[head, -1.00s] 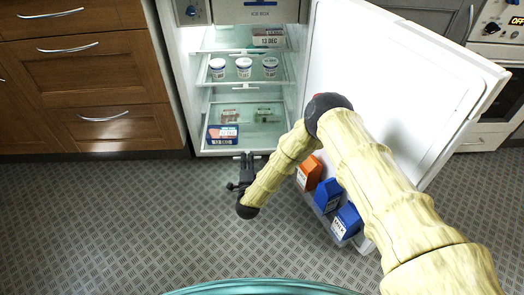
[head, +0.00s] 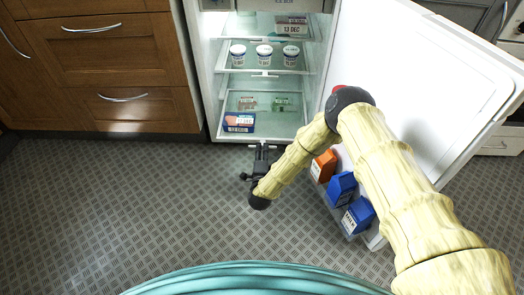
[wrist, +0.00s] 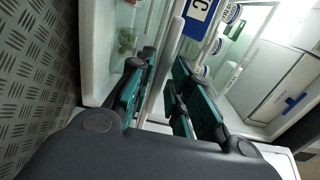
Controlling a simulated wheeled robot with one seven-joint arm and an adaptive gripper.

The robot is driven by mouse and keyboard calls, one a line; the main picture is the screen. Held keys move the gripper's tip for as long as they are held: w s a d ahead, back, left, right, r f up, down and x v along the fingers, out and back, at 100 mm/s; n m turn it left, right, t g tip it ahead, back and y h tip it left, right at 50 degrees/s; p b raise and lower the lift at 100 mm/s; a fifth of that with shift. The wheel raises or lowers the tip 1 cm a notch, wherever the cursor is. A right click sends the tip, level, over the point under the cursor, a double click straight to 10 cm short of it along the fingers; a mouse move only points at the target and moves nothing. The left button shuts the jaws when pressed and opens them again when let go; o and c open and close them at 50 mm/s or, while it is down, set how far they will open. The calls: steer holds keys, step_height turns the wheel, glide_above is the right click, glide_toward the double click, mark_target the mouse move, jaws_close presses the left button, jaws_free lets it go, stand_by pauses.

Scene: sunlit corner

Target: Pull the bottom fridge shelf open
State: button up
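The bottom fridge shelf (head: 285,128) is a clear pane with a pale front edge. It carries a blue and pink pack (head: 239,122) at the left and two small packs (head: 281,104) behind. My gripper (head: 262,147) is at the middle of its front edge, low in front of the fridge. In the wrist view my gripper (wrist: 163,98) is open, its green-padded fingers apart on either side of a pale bar, which looks like the shelf's front edge (wrist: 168,62). I cannot tell whether the pads touch it.
The fridge door (head: 405,90) stands open to the right, with an orange carton (head: 324,166) and blue cartons (head: 341,188) in its lower rack, close to my arm. Jars (head: 264,54) stand on the shelf above. Wooden drawers (head: 110,60) are at the left. The floor in front is clear.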

steer(key=s, duration=1.1)
steer(key=shift+s+d, duration=0.25)
steer(key=shift+s, duration=0.15)
steer(key=shift+a, duration=0.1)
